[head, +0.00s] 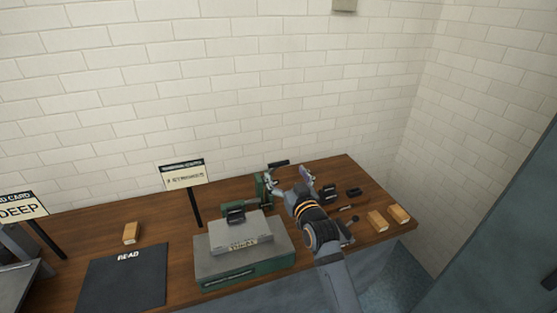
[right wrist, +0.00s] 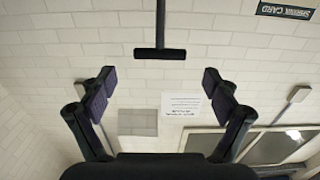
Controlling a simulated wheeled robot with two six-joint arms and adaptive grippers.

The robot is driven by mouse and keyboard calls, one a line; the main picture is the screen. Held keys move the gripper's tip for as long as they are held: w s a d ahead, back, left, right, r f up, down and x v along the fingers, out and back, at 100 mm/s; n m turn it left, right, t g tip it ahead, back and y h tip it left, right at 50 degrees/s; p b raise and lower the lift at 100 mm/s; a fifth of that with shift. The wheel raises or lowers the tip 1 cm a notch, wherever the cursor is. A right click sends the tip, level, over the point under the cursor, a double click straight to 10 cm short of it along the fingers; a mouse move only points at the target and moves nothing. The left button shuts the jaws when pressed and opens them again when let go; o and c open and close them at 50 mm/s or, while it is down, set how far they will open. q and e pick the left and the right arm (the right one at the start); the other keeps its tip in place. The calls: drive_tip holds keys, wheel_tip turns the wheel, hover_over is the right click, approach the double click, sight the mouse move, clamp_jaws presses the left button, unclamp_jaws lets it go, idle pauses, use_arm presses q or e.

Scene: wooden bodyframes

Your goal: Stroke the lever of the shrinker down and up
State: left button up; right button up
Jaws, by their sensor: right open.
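The shrinker (head: 262,190) is a green upright machine near the back of the wooden table in the head view. Its lever ends in a black handle (head: 279,164) at the top. In the right wrist view the lever's T-shaped black crossbar (right wrist: 160,54) appears ahead, centred between the fingers, with its rod running up out of the picture. My right gripper (head: 291,178) is beside the shrinker, on its right, with its arm coming from the lower right. Its dark-padded fingers (right wrist: 160,92) are spread wide and empty, apart from the crossbar. My left gripper is in neither view.
A stepped grey-and-green block (head: 245,265) stands in front of the shrinker. A card on a post (head: 186,175) rises to its left. Wooden blocks (head: 398,215) and small dark items lie at the right. A dark mat (head: 124,277) lies at the left. A wall is behind.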

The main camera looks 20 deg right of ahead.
sight(279, 165)
drive_tip(key=w+p, duration=0.1)
drive_tip(key=w, duration=0.6)
drive_tip(key=shift+a+p, duration=0.15)
drive_tip(key=shift+p, duration=0.25)
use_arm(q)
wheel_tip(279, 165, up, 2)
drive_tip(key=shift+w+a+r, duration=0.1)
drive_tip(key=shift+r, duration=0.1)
